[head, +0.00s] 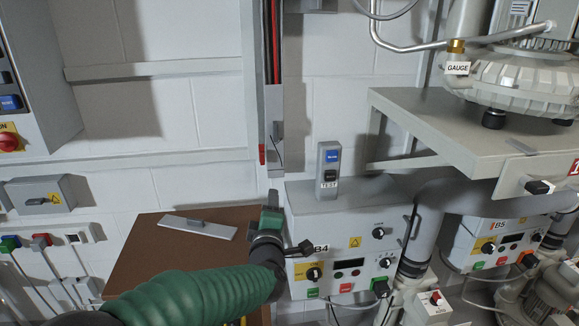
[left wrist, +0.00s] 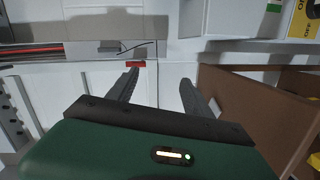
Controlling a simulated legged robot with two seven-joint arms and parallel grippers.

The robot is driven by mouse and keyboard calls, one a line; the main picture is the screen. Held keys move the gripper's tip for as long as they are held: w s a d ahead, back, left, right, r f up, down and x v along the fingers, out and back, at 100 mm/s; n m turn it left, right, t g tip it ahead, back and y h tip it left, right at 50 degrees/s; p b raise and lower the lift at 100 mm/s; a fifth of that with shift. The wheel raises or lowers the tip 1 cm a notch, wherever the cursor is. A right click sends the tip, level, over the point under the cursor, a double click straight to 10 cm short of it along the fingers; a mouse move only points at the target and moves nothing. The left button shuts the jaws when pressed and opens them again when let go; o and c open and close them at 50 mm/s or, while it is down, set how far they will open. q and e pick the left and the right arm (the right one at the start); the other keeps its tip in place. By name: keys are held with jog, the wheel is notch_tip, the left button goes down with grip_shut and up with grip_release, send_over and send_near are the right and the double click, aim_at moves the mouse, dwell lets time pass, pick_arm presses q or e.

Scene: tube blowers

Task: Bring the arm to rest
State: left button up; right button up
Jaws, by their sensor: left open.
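My left arm comes in from the lower left of the head view in a green ribbed sleeve. My left gripper (head: 272,198) is in front of the white wall, by the left edge of the B4 control box (head: 340,235). In the left wrist view my left gripper (left wrist: 160,78) has its two dark fingers apart, with nothing between them but pale wall behind. The head view hides most of the fingers' detail. My right gripper is not in view.
A brown bench (head: 150,255) with a grey metal plate (head: 198,227) lies left of the gripper. A TEST switch box (head: 328,170) stands on the B4 box. A grey shelf (head: 450,125) carries a pump at right. A vertical cable channel (head: 273,90) runs above the gripper.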

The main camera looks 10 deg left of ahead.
pick_arm(q)
jog(key=s+f+m+g+h, duration=0.3)
jog(key=s+f+m+g, duration=0.4)
jog(key=s+f+m, duration=0.6)
jog(key=s+a+f+m+g, duration=0.25)
jog(key=s+f, duration=0.35)
jog(key=s, duration=0.3)
jog(key=s+a+f+m+g, duration=0.1)
jog(key=s+a+f+g, duration=0.3)
jog(key=s, duration=0.4)
jog(key=w+p+v, duration=0.2)
jog(key=p+v, duration=1.7)
jog(key=p, duration=0.2)
jog(key=shift+w+d+r+m+p, duration=0.2)
jog(key=shift+d+r+m+p, duration=0.1)
jog(key=shift+d+r+m, duration=0.25)
